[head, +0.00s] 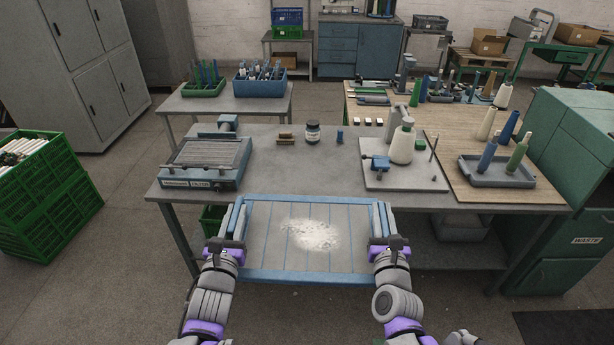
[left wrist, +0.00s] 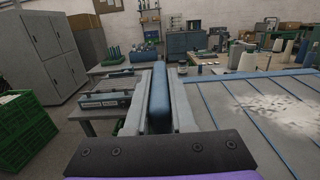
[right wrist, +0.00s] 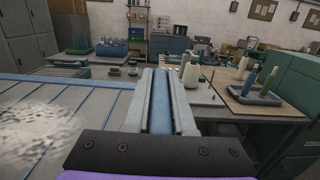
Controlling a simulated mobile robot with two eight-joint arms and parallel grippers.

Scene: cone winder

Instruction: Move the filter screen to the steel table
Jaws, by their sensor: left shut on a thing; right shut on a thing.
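The filter screen (head: 345,235) is a flat grey panel with a blue frame and thin blue cross lines. White lint or powder (head: 312,235) lies heaped at its middle. My left gripper (head: 237,217) is shut on its left frame bar, also seen in the left wrist view (left wrist: 158,100). My right gripper (head: 381,217) is shut on its right bar, seen in the right wrist view (right wrist: 160,105). The screen is held about level in front of the long grey table (head: 290,172), its far edge overlapping the table's front edge in view. A smaller grey table (head: 230,104) stands behind left.
A blue unit labelled FILTER (head: 205,165) sits at the long table's left. A jar (head: 312,132) and a winder base with a cone (head: 402,145) stand on it. A green crate (head: 50,190) is on the floor at left. A green waste cabinet (head: 570,190) is at right.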

